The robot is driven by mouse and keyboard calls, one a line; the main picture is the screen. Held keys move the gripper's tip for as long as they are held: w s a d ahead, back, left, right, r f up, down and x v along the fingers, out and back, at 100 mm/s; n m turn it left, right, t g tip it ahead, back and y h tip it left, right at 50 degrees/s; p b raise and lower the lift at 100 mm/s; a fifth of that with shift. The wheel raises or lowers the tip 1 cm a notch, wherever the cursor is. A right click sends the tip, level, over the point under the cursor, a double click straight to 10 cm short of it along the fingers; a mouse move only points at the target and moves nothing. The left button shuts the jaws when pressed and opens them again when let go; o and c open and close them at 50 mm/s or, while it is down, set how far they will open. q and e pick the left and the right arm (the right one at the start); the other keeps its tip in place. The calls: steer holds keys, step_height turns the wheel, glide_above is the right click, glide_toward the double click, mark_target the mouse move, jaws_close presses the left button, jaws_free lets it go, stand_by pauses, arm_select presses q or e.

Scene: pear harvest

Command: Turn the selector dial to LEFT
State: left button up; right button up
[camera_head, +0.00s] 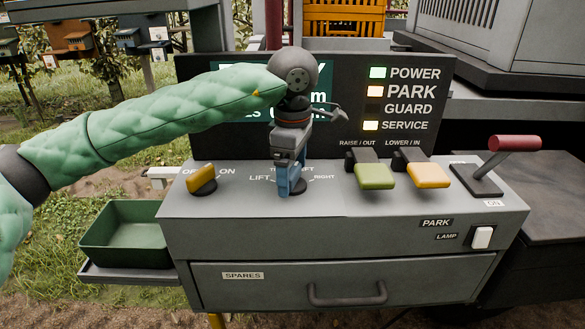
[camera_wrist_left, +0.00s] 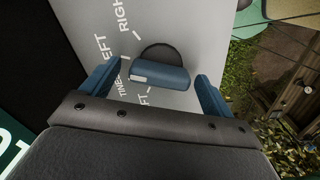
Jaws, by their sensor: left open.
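The selector dial (camera_wrist_left: 165,77) is a blue bar knob on a dark round base, with a white mark on its left end in the wrist view. The mark faces the printed labels, but I cannot tell exactly which one it points to. In the head view my gripper mostly hides the dial; its dark base (camera_head: 299,186) shows among the labels LIFT and RIGHT. My left gripper (camera_head: 289,188) points down over the dial. In the wrist view its two blue fingers (camera_wrist_left: 160,70) are open, one on each side of the knob, with gaps visible.
A yellow knob (camera_head: 201,178) sits left of the dial. Green (camera_head: 374,175) and yellow (camera_head: 428,175) levers and a red-handled lever (camera_head: 514,143) stand to the right. The sign panel (camera_head: 345,75) rises behind. A green tray (camera_head: 125,237) is at left.

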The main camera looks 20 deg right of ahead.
mark_target(293, 170)
arm_select(q)
steer(key=shift+r, duration=0.55)
step_height(293, 170, up, 6)
steer(key=shift+r+b, duration=0.2)
steer(key=shift+b, duration=0.3)
steer(key=shift+r, duration=0.2)
arm_select(e)
step_height(293, 170, down, 4)
steer(key=shift+s+r, duration=0.1)
steer(key=shift+d+r, duration=0.15)
